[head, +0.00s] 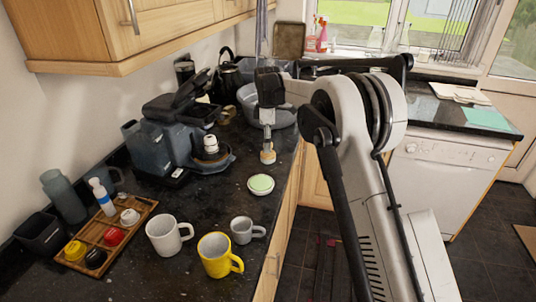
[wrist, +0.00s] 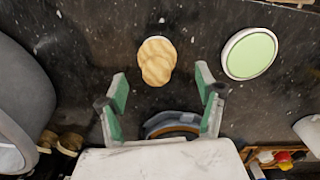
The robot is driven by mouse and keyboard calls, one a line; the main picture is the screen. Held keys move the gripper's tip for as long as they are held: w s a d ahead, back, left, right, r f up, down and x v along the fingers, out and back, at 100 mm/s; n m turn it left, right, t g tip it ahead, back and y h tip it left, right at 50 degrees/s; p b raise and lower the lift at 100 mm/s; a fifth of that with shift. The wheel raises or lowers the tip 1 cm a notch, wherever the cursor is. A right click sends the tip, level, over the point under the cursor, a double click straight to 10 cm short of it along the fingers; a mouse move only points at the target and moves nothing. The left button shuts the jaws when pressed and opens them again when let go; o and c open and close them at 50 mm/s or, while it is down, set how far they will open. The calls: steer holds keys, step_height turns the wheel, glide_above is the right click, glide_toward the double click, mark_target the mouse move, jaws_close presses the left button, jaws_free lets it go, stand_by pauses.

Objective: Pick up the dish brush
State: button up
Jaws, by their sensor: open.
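The dish brush (head: 268,156) appears as a small wooden piece with a pale lower part on the dark counter, just below my gripper. In the wrist view the brush (wrist: 157,60) shows from above as a rounded light-wood shape. My gripper (head: 267,127) points down over the counter in the head view. In the wrist view my gripper (wrist: 162,86) has its two green-padded fingers spread apart with nothing between them. The brush shows just beyond the fingertips, about centred between them sideways. My gripper hides part of the brush's surroundings in the head view.
A round green-topped dish (head: 261,184) sits close to the brush. A coffee machine (head: 165,140) stands to the left, and a grey basin (head: 280,116) behind. A white mug (head: 167,234), a yellow mug (head: 216,258) and a wooden tray (head: 137,211) stand nearer the front.

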steer(key=shift+w+f+p, duration=0.15)
steer(key=shift+f+p, duration=0.05)
steer(key=shift+f, duration=1.2)
steer(key=shift+w+f+p, duration=0.1)
steer(key=shift+f+p, duration=0.1)
steer(key=shift+f, duration=1.2)
steer(key=shift+c, duration=0.5)
steer(key=c, duration=1.3)
steer(key=shift+o, duration=0.2)
steer(key=shift+r, duration=0.4)
steer(key=r, duration=0.3)
steer(key=shift+s+a+r+b, duration=0.2)
steer(key=shift+s+r+b, duration=0.05)
steer(key=shift+r+b, duration=0.1)
steer(key=s+a+r+b, duration=0.1)
steer(key=s+a+r, duration=0.5)
steer(key=s+a, duration=0.1)
steer(key=shift+s+r, duration=0.3)
steer(key=shift+s, duration=0.4)
